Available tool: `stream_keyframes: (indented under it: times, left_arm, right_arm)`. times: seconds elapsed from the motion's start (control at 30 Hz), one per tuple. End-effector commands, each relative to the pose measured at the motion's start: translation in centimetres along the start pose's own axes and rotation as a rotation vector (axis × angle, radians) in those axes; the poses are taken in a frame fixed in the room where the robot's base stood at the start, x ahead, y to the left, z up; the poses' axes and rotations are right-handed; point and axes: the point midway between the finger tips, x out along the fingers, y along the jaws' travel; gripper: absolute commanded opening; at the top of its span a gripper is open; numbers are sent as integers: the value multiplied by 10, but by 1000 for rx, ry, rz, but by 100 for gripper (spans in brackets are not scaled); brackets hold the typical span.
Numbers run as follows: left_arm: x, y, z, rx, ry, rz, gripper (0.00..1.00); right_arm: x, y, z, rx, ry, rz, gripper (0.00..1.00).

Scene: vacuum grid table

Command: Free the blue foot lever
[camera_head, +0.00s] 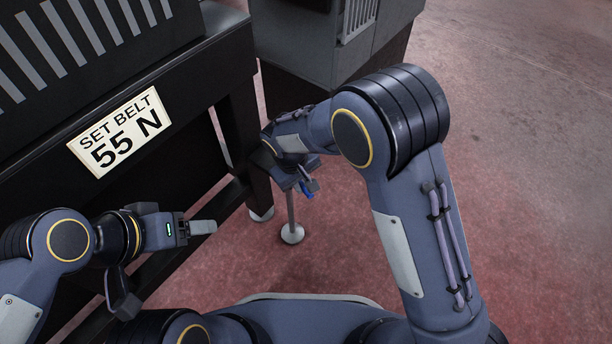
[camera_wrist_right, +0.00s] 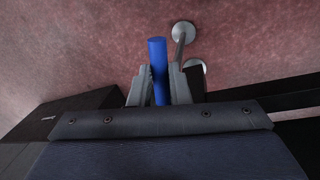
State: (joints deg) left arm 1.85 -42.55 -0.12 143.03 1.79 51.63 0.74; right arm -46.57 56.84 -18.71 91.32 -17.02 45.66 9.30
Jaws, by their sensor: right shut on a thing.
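The blue foot lever (camera_wrist_right: 157,52) shows in the right wrist view as a blue rod between the two grey fingers of my right gripper (camera_wrist_right: 156,78). The fingers are shut on it, and its rounded end sticks out past their tips. In the head view only a small blue bit of the lever (camera_head: 307,190) shows at my right gripper (camera_head: 310,180), low beside the dark machine's leg. The rest of the lever is hidden by the gripper and arm. My left gripper (camera_head: 203,227) is in front of the dark frame at left, away from the lever; its finger gap cannot be made out.
A dark machine frame (camera_head: 235,130) with a sign reading "SET BELT 55 N" (camera_head: 120,131) stands at left. A grey cabinet (camera_head: 305,45) stands behind. A thin post with a round foot (camera_head: 292,234) is just below my right gripper. Reddish floor (camera_head: 530,200) is open at right.

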Motion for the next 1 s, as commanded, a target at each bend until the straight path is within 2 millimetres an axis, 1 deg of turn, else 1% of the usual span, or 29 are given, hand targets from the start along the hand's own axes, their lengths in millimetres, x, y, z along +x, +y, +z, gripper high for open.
stream_keyframes:
  times: [0.03,0.3,0.6,0.8,1.0]
  left_arm:
    - [-5,2,-2,0,0,0,67]
    - [-17,8,-9,0,0,0,67]
    - [-30,14,-15,0,0,0,67]
    - [-36,16,-18,0,0,0,67]
    - [-40,18,-20,0,0,0,67]
  right_arm:
    - [-3,-4,0,41,-10,1,0]
    - [-7,-22,-5,293,-60,1,0]
    - [-10,-40,-15,569,-114,1,0]
    - [-11,-48,-23,724,-145,1,0]
    - [-12,-54,-30,836,-167,0,0]
